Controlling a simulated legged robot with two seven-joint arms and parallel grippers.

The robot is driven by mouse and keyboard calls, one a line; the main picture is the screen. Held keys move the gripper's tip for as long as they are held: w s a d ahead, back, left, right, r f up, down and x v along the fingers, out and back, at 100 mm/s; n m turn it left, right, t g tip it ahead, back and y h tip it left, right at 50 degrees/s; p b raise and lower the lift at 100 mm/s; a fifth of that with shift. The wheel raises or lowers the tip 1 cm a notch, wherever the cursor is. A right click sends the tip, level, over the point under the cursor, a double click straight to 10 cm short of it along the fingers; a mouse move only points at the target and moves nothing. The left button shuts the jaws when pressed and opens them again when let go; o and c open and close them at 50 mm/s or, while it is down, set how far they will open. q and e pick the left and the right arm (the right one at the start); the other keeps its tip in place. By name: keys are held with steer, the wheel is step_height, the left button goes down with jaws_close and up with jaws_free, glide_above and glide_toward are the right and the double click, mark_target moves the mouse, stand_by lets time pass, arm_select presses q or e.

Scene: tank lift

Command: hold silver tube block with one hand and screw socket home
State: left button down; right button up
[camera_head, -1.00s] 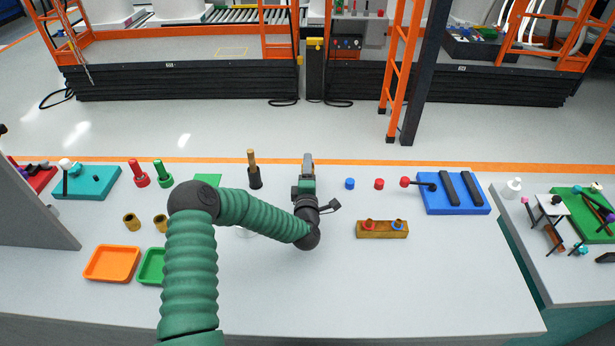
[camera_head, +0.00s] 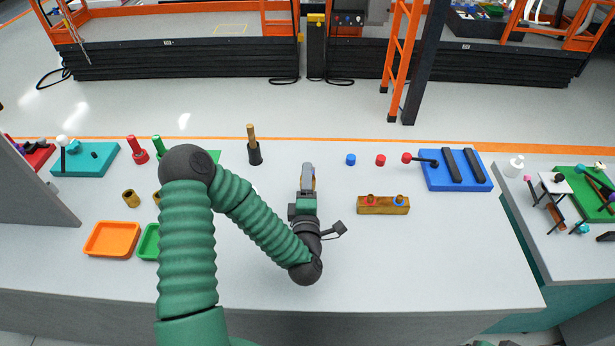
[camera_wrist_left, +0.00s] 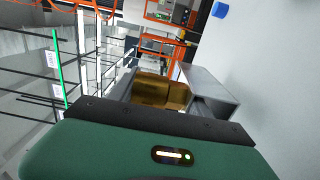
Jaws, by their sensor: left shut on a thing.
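My left gripper (camera_head: 308,174) is above the middle of the table, its fingers pointing away from me. It is shut on a brass-coloured round piece, apparently the socket (camera_wrist_left: 160,92), seen between the grey fingers in the left wrist view. In the head view the piece is mostly hidden by the fingers. I cannot make out the silver tube block; my left arm covers part of the table left of the gripper. My right gripper is not in view.
A wooden block (camera_head: 383,210) with red and blue rings and small blue (camera_head: 350,160) and red (camera_head: 380,160) caps lie to the right. A black holder with a brown rod (camera_head: 254,152) stands behind left. Orange tray (camera_head: 112,239) sits left. The front right table is clear.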

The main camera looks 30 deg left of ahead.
arm_select(q)
steer(key=c, duration=1.1)
jaws_free()
jaws_close()
steer(key=shift+r, duration=0.1)
